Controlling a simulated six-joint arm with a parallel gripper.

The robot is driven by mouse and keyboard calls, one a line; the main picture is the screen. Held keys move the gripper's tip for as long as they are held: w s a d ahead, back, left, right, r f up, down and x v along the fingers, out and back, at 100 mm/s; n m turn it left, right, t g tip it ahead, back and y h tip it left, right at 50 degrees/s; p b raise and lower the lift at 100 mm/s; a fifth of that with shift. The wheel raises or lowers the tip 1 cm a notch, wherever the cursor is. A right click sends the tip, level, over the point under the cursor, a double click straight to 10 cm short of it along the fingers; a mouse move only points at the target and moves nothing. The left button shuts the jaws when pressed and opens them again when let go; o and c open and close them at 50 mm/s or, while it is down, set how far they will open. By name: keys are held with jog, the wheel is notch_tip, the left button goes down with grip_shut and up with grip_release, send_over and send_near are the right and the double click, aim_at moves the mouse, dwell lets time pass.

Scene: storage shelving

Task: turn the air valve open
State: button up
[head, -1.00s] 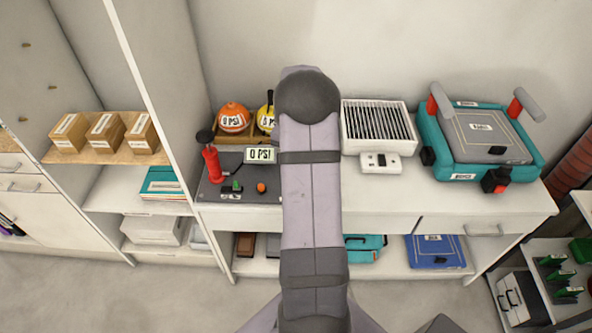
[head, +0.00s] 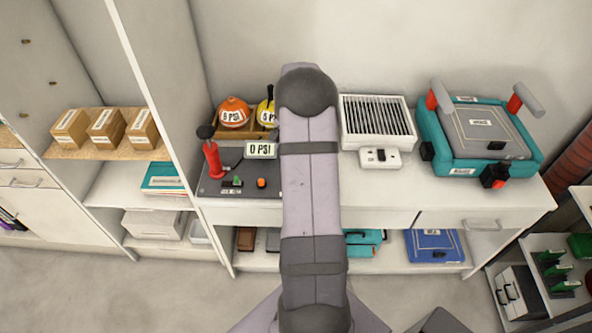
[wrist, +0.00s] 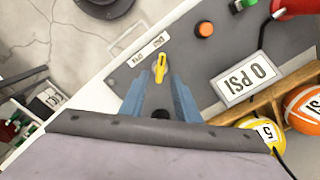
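In the wrist view a small yellow valve handle (wrist: 160,67) stands on a dark grey panel (wrist: 185,50), beside a white label plate (wrist: 149,48). The handle points roughly up and down in that picture. My gripper (wrist: 161,80) has two blue fingers, spread apart and empty. The handle shows between and just beyond the fingertips; contact cannot be told. In the head view my arm hides the valve and my gripper. A display reading 0 PSI (head: 261,150) stands on the panel and also shows in the wrist view (wrist: 246,80).
An orange ball (head: 233,112) and a yellow ball (head: 265,114) sit in a wooden rack behind the panel. A red pump (head: 212,160) and an orange button (wrist: 204,30) are on the panel. A white vented box (head: 377,118) and a teal case (head: 431,150) stand right.

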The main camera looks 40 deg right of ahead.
jog(key=shift+f+p, duration=0.35)
jog(key=shift+f, duration=1.65)
grip_shut()
